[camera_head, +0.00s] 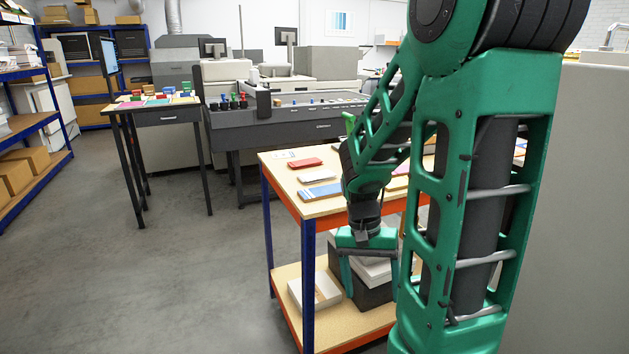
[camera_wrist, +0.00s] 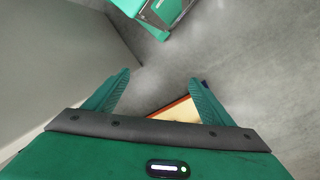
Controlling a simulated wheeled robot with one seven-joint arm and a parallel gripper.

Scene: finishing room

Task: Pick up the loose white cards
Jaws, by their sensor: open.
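Small, flat white pieces that look like cards (camera_head: 284,155) lie at the back left corner of the workbench top (camera_head: 276,171) in the head view. A white pad or stack (camera_head: 316,176) lies nearer the front; I cannot tell whether it is loose cards. My gripper (camera_head: 372,286) points down in front of the bench, its fingers below the level of the top. It is open, with nothing between the fingers, as the wrist view also shows (camera_wrist: 160,78). My arm hides the right part of the bench top. No cards show in the wrist view.
A red item (camera_head: 305,164) and a blue-striped stack (camera_head: 322,191) share the bench top. A white box (camera_head: 318,289) and a dark box (camera_head: 360,285) stand on its lower shelf. A side table (camera_head: 157,115) stands at back left. Grey floor (camera_head: 180,280) is clear at left.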

